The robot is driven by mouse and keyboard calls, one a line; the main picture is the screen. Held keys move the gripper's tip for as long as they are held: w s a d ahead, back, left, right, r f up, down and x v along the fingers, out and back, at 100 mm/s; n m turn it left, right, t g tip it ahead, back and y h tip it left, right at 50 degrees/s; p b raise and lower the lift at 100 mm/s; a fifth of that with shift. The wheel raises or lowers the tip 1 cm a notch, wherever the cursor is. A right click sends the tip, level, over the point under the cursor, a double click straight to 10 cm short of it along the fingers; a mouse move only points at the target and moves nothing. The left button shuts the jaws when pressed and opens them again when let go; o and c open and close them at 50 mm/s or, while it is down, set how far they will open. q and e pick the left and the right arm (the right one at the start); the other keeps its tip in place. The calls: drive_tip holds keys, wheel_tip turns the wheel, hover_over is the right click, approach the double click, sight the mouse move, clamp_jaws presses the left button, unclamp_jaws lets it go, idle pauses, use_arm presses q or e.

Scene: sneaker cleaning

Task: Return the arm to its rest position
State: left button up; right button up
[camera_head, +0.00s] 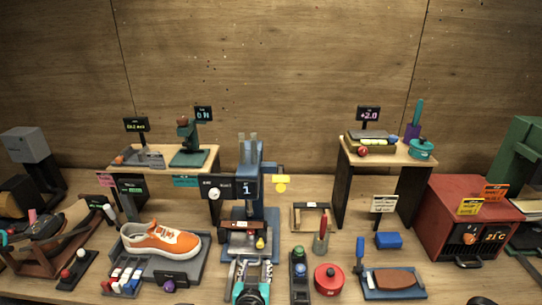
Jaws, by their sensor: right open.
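Only a small dark, rounded piece of my right gripper (481,300) shows at the bottom edge, right of centre. Its fingers are mostly cut off by the frame, and nothing is seen held in it. It is apart from the bench items, in front of the red box. My left gripper is not seen. An orange and white sneaker (160,240) lies on a grey tray (193,270) at the left, its toe towards the right.
A blue press-like stand (250,165) rises mid-bench, with a teal fixture (250,288) before it. A red round tin (328,279), a brown brush (392,279) on a blue tray and a red heater box (465,205) stand to the right. Two raised shelves stand behind.

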drive_tip(key=s+d+r+g+h, duration=0.1)
drive_tip(key=s+d+g, duration=0.15)
drive_tip(key=d, duration=0.65)
drive_tip(key=s+d+r+g+h, duration=0.1)
drive_tip(key=s+d+g, duration=0.15)
drive_tip(key=d, duration=0.65)
drive_tip(key=s+d+y, duration=0.1)
drive_tip(key=s+d, duration=0.2)
drive_tip(key=s, duration=0.2)
drive_tip(key=s+d+g+y, duration=0.1)
drive_tip(key=s+d, duration=0.2)
drive_tip(key=s, duration=0.3)
drive_tip(key=shift+s, duration=0.2)
